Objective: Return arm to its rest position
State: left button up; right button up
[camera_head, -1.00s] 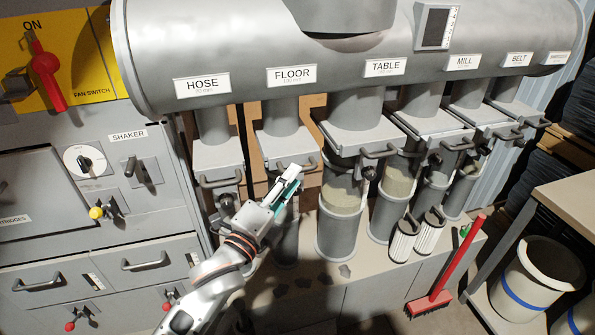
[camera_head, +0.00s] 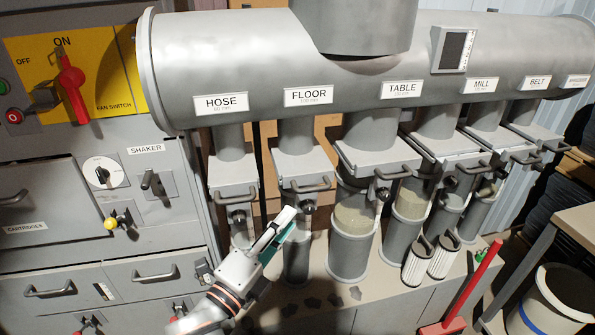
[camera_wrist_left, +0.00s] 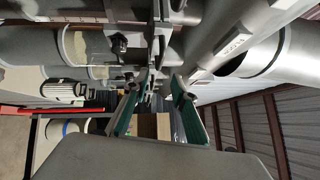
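My left arm comes in from the bottom of the head view, with its left gripper (camera_head: 281,228) pointing up and right. It is in front of the pipes below the FLOOR gate (camera_head: 302,167), a little below the gate's handle (camera_head: 312,185) in the picture. In the left wrist view the gripper's two fingers (camera_wrist_left: 161,86) with green pads stand apart with nothing held between them. Whether it touches anything near the gate cannot be told. My right arm and gripper are not in view.
A grey duct (camera_head: 270,70) with labelled drops and gates spans the back. A control cabinet (camera_head: 150,240) with switches and drawers stands left. Filter cartridges (camera_head: 417,262), a red brush (camera_head: 472,290), a bench (camera_head: 572,222) and a white bucket (camera_head: 553,300) are at right.

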pick_arm(q)
jog(key=s+a+f+n+g+y, duration=0.2)
jog(key=s+a+f+n, duration=0.2)
jog(key=f+n, duration=0.3)
jog(key=s+a+f+n+g+y, duration=0.2)
jog(key=s+a+f+n, duration=0.3)
jog(key=f, duration=1)
jog(key=s+a+f+n+g+y, duration=0.2)
jog(key=s+a+f+n, duration=0.2)
jog(key=s+f+n, duration=0.4)
notch_tip(320, 180, down, 4)
jog(key=shift+s+a+r+n+g, duration=0.15)
jog(key=shift+s+r+n+g, duration=0.15)
jog(key=shift+n, duration=0.1)
